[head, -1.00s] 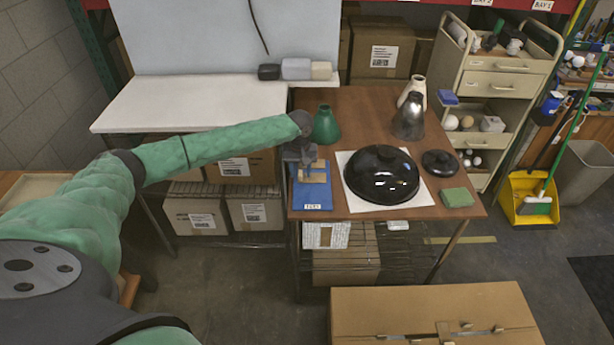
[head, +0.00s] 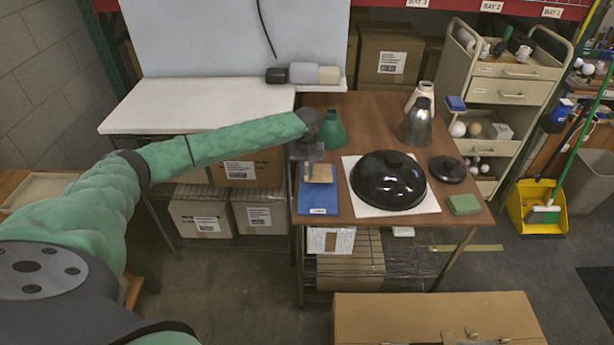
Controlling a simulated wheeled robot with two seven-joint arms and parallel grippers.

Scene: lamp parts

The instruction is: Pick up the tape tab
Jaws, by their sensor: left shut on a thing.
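My left gripper (head: 312,164) points down over the blue mat (head: 317,200) at the left front of the brown table. It is shut on a small tan piece, which looks like the tape tab (head: 320,174). The tab shows just below and beside the fingers. It looks slightly above the mat, but the gap is too small to be sure. The fingertips are partly hidden by the gripper body. My right gripper is not in view.
A black dome shade (head: 388,180) sits on a white sheet (head: 362,208) to the right. A green shade (head: 333,130) stands close behind the gripper. A metal shade (head: 416,124), black disc (head: 447,170) and green block (head: 464,204) are farther right.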

